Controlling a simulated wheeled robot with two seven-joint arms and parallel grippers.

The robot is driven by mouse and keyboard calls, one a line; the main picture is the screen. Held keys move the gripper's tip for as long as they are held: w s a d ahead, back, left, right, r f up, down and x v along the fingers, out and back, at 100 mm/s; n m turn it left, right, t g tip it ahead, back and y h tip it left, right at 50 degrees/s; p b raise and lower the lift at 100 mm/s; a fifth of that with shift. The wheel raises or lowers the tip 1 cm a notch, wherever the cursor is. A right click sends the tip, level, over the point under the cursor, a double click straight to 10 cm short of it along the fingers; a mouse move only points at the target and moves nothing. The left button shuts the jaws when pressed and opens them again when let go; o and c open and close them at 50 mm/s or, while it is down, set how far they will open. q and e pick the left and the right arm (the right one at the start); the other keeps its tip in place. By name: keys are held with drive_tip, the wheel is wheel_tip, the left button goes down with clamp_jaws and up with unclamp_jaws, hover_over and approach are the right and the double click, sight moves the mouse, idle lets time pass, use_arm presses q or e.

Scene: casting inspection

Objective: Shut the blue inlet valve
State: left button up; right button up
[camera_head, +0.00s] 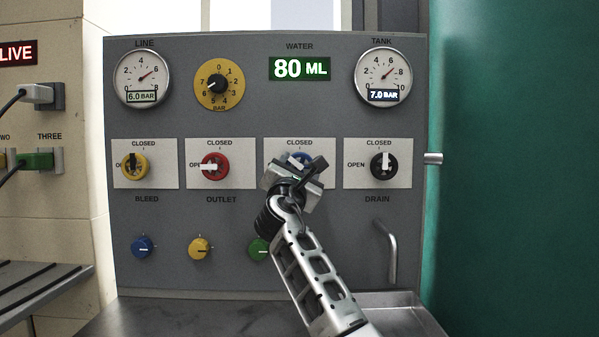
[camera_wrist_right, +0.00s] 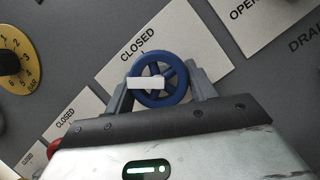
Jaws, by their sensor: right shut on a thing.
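The blue inlet valve (camera_head: 299,158) is on the third white plate of the grey panel. In the head view my right gripper (camera_head: 296,170) covers most of it and its OPEN label. The right wrist view shows the blue spoked wheel (camera_wrist_right: 182,76) between the two fingers of my right gripper (camera_wrist_right: 163,92), which is shut on it. Its white pointer (camera_wrist_right: 145,83) points left in that view, roughly midway between the CLOSED direction and the panel's left. The CLOSED label (camera_wrist_right: 139,46) is visible beside the wheel. My left gripper is not in view.
A red valve (camera_head: 215,167) is left of the blue one, and a black valve (camera_head: 383,165) is right of it. A yellow valve (camera_head: 135,166) is farther left. A metal spout (camera_head: 389,250) sticks out at lower right above a tray (camera_head: 425,322).

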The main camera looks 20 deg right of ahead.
drive_tip(key=m+g, duration=0.1)
drive_tip(key=m, duration=0.1)
drive_tip(key=shift+a+m+h+p, duration=0.1)
drive_tip(key=shift+m+h+p, duration=0.2)
drive_tip(key=shift+p, duration=0.05)
drive_tip(key=m+g+p, duration=0.1)
drive_tip(key=m, duration=0.1)
drive_tip(key=m+h+p, duration=0.1)
drive_tip(key=m, duration=0.1)
drive_tip(key=shift+r+m+g, duration=0.15)
drive_tip(key=shift+m+g, duration=0.15)
drive_tip(key=shift+g, duration=0.1)
drive_tip(key=m+g+p, duration=0.1)
drive_tip(key=m, duration=0.1)
drive_tip(key=shift+m+p, duration=0.3)
drive_tip(key=shift+m+g+p, duration=0.4)
drive_tip(key=shift+m+p, duration=0.15)
drive_tip(key=shift+m, duration=0.45)
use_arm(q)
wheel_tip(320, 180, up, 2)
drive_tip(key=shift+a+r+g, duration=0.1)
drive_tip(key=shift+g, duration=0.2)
use_arm(e)
drive_tip(key=shift+m, duration=0.3)
drive_tip(key=o, duration=1)
